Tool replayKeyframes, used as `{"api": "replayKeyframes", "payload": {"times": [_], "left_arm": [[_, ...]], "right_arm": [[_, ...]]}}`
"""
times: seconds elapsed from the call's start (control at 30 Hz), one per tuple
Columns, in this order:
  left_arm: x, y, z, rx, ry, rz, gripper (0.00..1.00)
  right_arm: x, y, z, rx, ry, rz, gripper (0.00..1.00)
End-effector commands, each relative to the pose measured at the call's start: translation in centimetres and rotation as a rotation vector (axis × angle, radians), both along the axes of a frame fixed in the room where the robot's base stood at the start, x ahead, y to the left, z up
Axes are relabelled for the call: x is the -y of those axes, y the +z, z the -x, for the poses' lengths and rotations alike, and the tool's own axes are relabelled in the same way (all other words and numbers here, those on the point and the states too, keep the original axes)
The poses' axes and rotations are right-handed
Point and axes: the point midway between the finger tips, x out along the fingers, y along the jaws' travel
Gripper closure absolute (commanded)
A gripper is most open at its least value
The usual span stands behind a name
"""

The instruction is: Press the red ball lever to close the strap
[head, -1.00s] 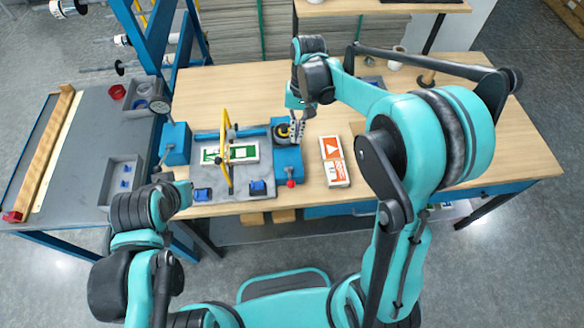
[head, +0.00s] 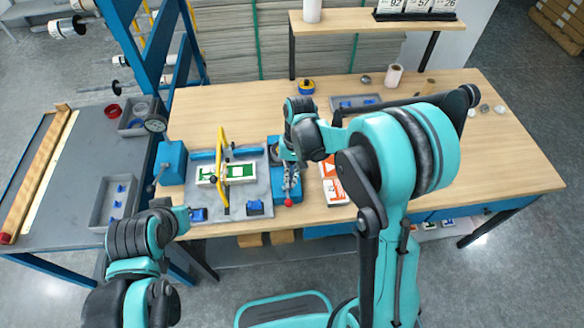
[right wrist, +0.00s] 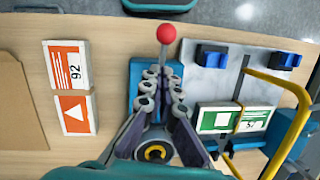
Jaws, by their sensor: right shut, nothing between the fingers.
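The red ball (head: 288,203) is the end of a short lever on the front of a blue block (head: 275,188). In the right wrist view the red ball (right wrist: 166,34) sits on a grey stem just beyond my fingertips. My right gripper (head: 291,194) is shut and empty, pointing down over the block beside the ball; contact cannot be told. In the right wrist view its fingertips (right wrist: 161,76) are over the stem's base. A yellow bar (head: 222,165) stands across a green and white sign (head: 240,172) on a grey plate. My left gripper (head: 182,216) is partly seen near the plate's front left.
Orange and white signs (head: 334,190) lie right of the blue block. Blue clamps (head: 255,207) sit on the plate's front edge. The table's right side is mostly clear.

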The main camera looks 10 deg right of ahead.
Motion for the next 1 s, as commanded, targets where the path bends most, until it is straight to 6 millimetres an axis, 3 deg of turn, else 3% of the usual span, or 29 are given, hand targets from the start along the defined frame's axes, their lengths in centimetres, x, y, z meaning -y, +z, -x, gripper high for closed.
{"api": "replayKeyframes", "payload": {"times": [0.27, 1.0], "left_arm": [[0.0, -0.6, 0.0, 0.0, 0.0, 0.0, 1.0], [0.0, -0.9, 0.0, 0.0, 0.0, 0.0, 1.0]], "right_arm": [[-0.6, -1.4, 2.3, 0.0, 0.001, 0.0, 1.0], [-0.7, -1.8, 2.9, 0.059, 0.001, 0.004, 1.0]]}}
